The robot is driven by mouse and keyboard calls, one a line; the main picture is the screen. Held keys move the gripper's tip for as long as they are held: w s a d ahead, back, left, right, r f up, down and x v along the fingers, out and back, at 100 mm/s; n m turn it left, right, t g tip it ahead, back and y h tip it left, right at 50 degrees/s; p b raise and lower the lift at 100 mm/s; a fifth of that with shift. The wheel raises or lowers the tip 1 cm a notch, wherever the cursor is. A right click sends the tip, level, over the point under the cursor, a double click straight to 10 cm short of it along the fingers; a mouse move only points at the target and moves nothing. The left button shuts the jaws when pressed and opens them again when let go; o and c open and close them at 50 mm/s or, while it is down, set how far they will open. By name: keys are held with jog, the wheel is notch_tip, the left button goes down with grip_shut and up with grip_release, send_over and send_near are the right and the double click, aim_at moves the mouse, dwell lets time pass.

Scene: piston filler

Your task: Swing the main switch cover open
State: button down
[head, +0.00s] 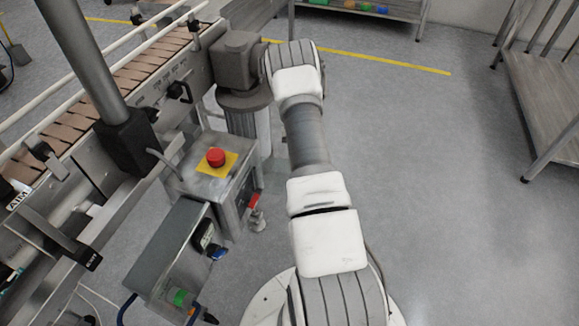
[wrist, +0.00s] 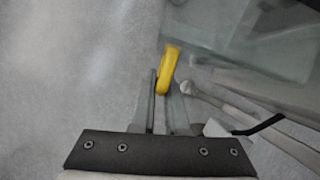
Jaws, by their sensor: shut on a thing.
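In the wrist view my gripper (wrist: 163,92) is shut on a small yellow tab (wrist: 168,66), which sticks up past the fingertips. I cannot tell whether this tab is part of the main switch cover. A pale, see-through-looking panel (wrist: 265,35) lies at upper right, close to the tab; whether they join is unclear. In the head view my arm reaches up and away, then bends down beside the machine. My gripper and the yellow tab are hidden there, and I cannot pick out the switch cover.
In the head view a grey box with a red button (head: 215,157) on a yellow plate stands left of my arm. A red lever (head: 253,201) sits at its side. A conveyor (head: 130,75) runs along the left. The floor (head: 430,150) on the right is clear.

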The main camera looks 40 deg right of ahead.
jog(key=shift+w+n+h+b, duration=0.4)
jog(key=shift+w+n+h, duration=0.1)
jog(key=shift+w+n, duration=0.85)
jog(key=shift+w, duration=0.15)
jog(key=c, duration=0.9)
grip_release()
jog(key=p+v, duration=0.2)
jog(key=v, duration=0.6)
jog(key=p+v, duration=0.2)
jog(key=v, duration=0.7)
jog(key=shift+w+d+r, duration=0.1)
jog(key=shift+w, duration=0.2)
